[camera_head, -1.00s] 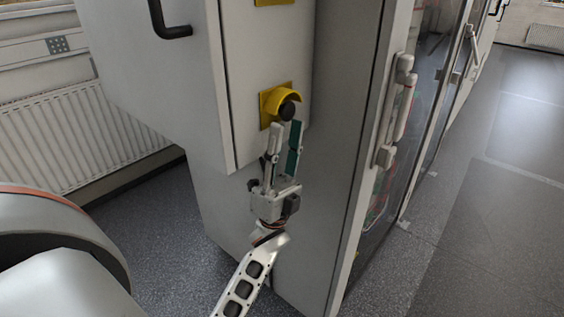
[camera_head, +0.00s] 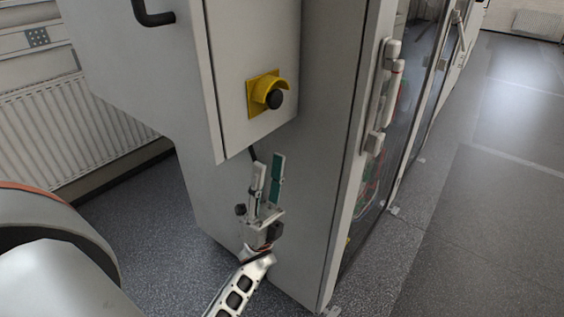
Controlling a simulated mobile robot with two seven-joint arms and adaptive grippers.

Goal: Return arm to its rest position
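My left gripper (camera_head: 268,163) is in the head view, at the end of my silver arm that rises from the bottom edge. Its two fingers point up and stand apart with a gap between them; one has a green inner face. Nothing is between them. The gripper is below a yellow-shrouded black knob (camera_head: 275,99) on the grey cabinet's front panel, clear of it. My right gripper does not show.
The grey cabinet (camera_head: 319,190) stands close behind the gripper. Its glass door (camera_head: 377,170) with a handle (camera_head: 384,95) is to the right. A radiator (camera_head: 75,130) is by the wall. Open floor (camera_head: 480,230) lies at right.

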